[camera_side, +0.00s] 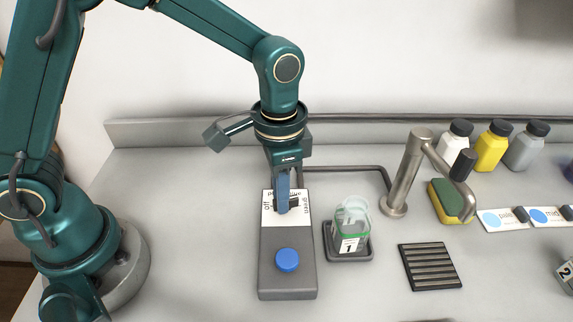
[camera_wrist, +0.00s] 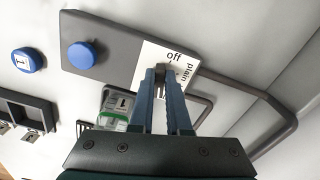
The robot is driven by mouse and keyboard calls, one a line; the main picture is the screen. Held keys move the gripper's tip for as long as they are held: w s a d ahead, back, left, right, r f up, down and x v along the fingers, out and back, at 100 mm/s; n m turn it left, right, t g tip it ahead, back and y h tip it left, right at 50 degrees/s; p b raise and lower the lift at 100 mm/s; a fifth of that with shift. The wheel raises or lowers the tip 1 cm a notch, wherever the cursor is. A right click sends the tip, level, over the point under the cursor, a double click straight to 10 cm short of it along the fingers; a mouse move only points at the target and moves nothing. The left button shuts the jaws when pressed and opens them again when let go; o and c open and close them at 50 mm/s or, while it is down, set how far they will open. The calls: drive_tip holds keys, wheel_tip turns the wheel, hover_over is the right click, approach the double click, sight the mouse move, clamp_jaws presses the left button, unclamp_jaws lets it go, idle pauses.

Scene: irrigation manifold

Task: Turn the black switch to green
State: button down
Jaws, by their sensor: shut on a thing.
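The black switch (camera_side: 292,203) sits on a white label plate (camera_side: 270,216) at the far end of a grey control box (camera_side: 287,270). The plate reads "off" at left and "green" at right, with a partly covered word at the far edge. My gripper (camera_side: 283,208) points down over the plate, its fingers shut on the switch. In the wrist view the fingertips (camera_wrist: 161,72) meet at the switch beside the word "off". The fingers hide most of the switch, so I cannot tell which label it points to.
A blue button (camera_side: 287,260) is on the box's near part. Right of the box, a clear jar (camera_side: 351,232) labelled 1 stands on a dark tray (camera_side: 349,256). A metal spout (camera_side: 405,175), a sponge (camera_side: 450,203), a black grate (camera_side: 430,267) and several bottles (camera_side: 491,148) are farther right.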

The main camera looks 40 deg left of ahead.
idle(0.3)
drive_tip(key=c, duration=0.9)
unclamp_jaws()
drive_tip(key=shift+r, duration=2.6)
